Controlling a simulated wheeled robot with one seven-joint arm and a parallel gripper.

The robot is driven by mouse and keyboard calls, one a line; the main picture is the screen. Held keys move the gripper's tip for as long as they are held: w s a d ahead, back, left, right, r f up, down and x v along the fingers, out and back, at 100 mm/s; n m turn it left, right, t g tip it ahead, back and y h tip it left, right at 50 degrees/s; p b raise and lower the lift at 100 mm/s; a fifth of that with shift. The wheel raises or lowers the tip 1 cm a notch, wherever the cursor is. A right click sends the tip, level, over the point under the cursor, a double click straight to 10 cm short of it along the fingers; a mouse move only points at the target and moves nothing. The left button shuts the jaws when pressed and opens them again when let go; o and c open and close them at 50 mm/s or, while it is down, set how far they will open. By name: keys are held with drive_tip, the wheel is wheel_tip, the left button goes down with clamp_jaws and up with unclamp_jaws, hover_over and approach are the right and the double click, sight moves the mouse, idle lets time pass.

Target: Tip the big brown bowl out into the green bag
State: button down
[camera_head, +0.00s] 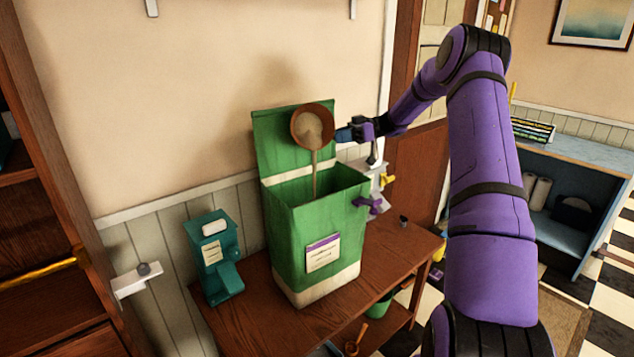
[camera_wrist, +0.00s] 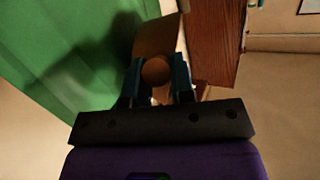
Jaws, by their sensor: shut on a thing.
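The brown bowl (camera_head: 312,125) is tilted on its side above the green bag (camera_head: 318,215), its open side facing me. A tan stream (camera_head: 314,175) runs from its lower rim down into the open mouth of the bag. The bag stands upright on the table with its back flap raised behind the bowl. My gripper (camera_head: 342,134) is to the right of the bowl and shut on it. In the wrist view my gripper (camera_wrist: 155,78) has a rounded brown part of the bowl (camera_wrist: 156,71) between its fingers. The inside bottom of the bag is hidden.
The wooden table (camera_head: 380,260) carries a teal dispenser-like object (camera_head: 214,257) left of the bag. A purple tap-like piece (camera_head: 371,204) and a small dark object (camera_head: 403,221) are at the bag's right. A brown shelf unit (camera_head: 50,240) stands far left.

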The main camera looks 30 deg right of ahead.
drive_tip(key=shift+f, duration=0.45)
drive_tip(key=shift+m, duration=0.7)
wheel_tip(320, 180, up, 10)
drive_tip(key=shift+w+f, duration=0.15)
drive_tip(key=shift+f, duration=0.1)
drive_tip(key=shift+r+m+g, duration=0.2)
drive_tip(key=shift+m+g, duration=0.1)
drive_tip(key=shift+m, duration=0.1)
drive_tip(key=shift+w+d, duration=0.15)
drive_tip(key=shift+w, duration=0.05)
drive_tip(key=shift+r+m, duration=0.1)
drive_tip(key=shift+m, duration=0.2)
drive_tip(key=w+d+r+m+g, duration=0.1)
drive_tip(key=w+r+m+g, duration=0.1)
drive_tip(key=w+r+m, duration=0.3)
drive_tip(key=shift+w+d+r+m+g+y, duration=0.35)
drive_tip(key=shift+w+m, duration=0.8)
drive_tip(key=shift+m, duration=0.75)
